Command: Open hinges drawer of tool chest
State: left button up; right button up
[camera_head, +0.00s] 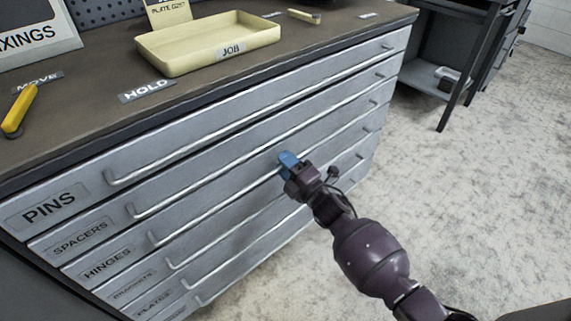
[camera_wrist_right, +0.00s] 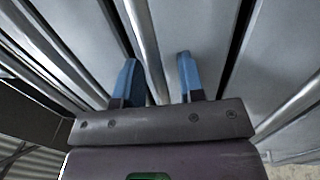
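The tool chest has several grey drawers with long bar handles. The hinges drawer (camera_head: 107,262), third from the top, looks shut, its front in line with the others. Its bar handle (camera_head: 205,215) runs along the front. My right gripper (camera_head: 287,159) is at this handle, right of its middle. In the right wrist view its two blue fingers (camera_wrist_right: 159,78) are spread, one on each side of a bar handle (camera_wrist_right: 145,45). The bar passes between them with gaps visible, nearer the left finger. My left gripper is not in view.
The pins drawer (camera_head: 48,206) and spacers drawer (camera_head: 80,236) are above, and other drawers are below, all looking shut. A yellow tray (camera_head: 208,43) and a yellow-handled thing (camera_head: 18,110) lie on the chest top. Open floor (camera_head: 480,190) lies to the right.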

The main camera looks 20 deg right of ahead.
jog(key=c, duration=0.6)
grip_shut()
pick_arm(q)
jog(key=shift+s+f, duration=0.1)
pick_arm(e)
jog(key=shift+s, duration=0.15)
pick_arm(q)
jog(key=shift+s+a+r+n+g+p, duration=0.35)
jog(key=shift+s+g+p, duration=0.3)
jog(key=shift+p, duration=2.3)
pick_arm(e)
jog(key=r+v, duration=0.3)
jog(key=v, duration=1.2)
jog(key=s+r+v, duration=0.1)
jog(key=r+v, duration=0.2)
jog(key=v, duration=1.3)
jog(key=shift+s+d, duration=0.2)
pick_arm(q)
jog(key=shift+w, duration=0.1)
